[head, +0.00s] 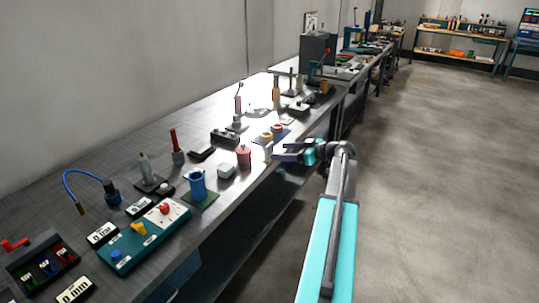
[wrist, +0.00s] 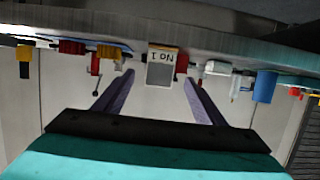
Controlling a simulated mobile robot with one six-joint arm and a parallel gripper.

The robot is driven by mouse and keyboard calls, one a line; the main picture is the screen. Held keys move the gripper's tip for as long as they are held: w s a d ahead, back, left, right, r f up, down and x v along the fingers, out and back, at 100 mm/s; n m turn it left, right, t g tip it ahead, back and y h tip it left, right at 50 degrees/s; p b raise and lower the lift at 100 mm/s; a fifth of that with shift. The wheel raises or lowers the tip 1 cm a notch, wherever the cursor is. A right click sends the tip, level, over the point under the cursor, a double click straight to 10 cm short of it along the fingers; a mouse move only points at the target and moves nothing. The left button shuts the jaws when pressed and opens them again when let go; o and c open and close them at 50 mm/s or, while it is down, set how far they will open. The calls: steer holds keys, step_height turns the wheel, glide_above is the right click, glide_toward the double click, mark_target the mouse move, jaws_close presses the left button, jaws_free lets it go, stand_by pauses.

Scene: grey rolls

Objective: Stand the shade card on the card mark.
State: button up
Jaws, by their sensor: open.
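The shade card is a small grey upright piece with a pale strip reading "NO 1". In the wrist view the card (wrist: 160,74) appears upside down, between my fingertips, with space on both sides. In the head view the card (head: 268,151) is a narrow pale shape at the bench's front edge. My gripper (head: 278,151) is open with its tips close to the card; in the wrist view the gripper (wrist: 159,78) has two purple fingers spread around it. I cannot tell how deep the card sits between them. I cannot pick out the card mark.
A red pot (head: 244,158), a white block (head: 226,171) and a blue jug (head: 197,185) stand left of the card along the metal bench (head: 222,219). Rolls on a blue mat (head: 286,135) lie behind it. The floor (head: 430,200) to the right is clear.

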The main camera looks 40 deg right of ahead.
mark_target(270, 150)
steer(key=shift+p+x, duration=0.4)
steer(key=shift+x, duration=1.75)
steer(key=c, duration=1.2)
steer(key=shift+r, duration=0.2)
steer(key=shift+c, duration=0.2)
steer(key=s+a+r+b, duration=0.2)
steer(key=s+a+r, duration=0.2)
steer(key=s+a, duration=0.6)
steer(key=shift+s+a+r+b, duration=0.3)
steer(key=shift+s+b, duration=0.05)
steer(key=shift+s, duration=0.65)
